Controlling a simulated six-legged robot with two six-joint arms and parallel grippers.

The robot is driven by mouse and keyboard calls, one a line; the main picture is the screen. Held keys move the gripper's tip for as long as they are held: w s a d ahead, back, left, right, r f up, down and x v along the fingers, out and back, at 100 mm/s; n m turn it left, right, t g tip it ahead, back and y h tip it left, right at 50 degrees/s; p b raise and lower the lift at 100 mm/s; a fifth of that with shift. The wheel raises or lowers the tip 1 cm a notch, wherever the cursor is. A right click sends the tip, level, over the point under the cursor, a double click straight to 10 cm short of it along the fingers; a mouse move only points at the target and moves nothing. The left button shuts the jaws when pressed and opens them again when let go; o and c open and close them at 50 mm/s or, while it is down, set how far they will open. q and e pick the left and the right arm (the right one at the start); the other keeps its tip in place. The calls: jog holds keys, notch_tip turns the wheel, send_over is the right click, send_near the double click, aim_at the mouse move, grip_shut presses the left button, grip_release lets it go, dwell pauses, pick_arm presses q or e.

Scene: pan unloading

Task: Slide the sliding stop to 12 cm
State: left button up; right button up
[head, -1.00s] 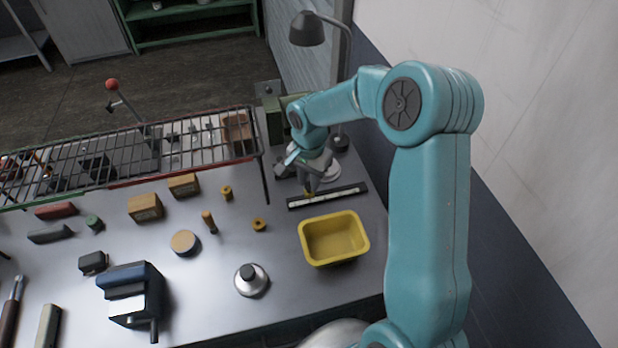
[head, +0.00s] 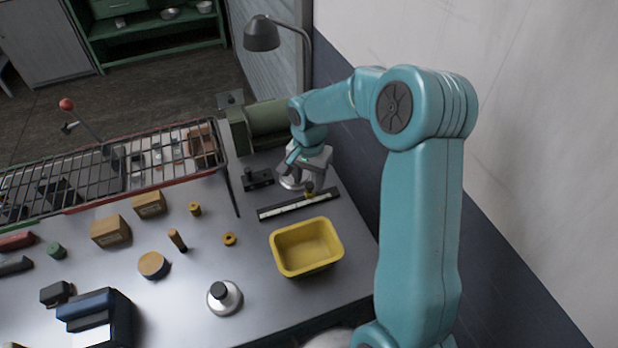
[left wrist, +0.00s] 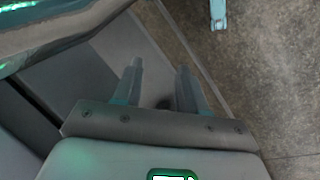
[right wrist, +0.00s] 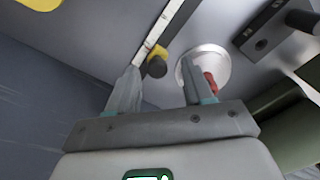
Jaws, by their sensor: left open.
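The sliding stop (head: 309,190), a small yellow block with a dark knob, sits on the ruler rail (head: 280,209), a dark bar with a pale scale, near the middle of its length. The scale figures are too small to read. In the right wrist view the stop (right wrist: 160,56) and its black knob lie just beyond the fingertips, between their lines. My right gripper (head: 310,180) is above the stop, its fingers apart (right wrist: 161,78) with nothing clamped between them. My left gripper (left wrist: 160,70) is open and empty, seen only in its own wrist view.
A yellow bin (head: 306,248) stands in front of the rail. A desk lamp (head: 262,35) and a green machine (head: 262,126) stand behind. A dark block (head: 258,179) lies left of the gripper. A wire rack (head: 100,172) spans the left of the table.

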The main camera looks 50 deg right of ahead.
aim_at(308, 183)
jog(key=shift+r, duration=0.25)
notch_tip(308, 183, up, 16)
jog(key=b, duration=0.1)
jog(key=shift+a+f, duration=0.1)
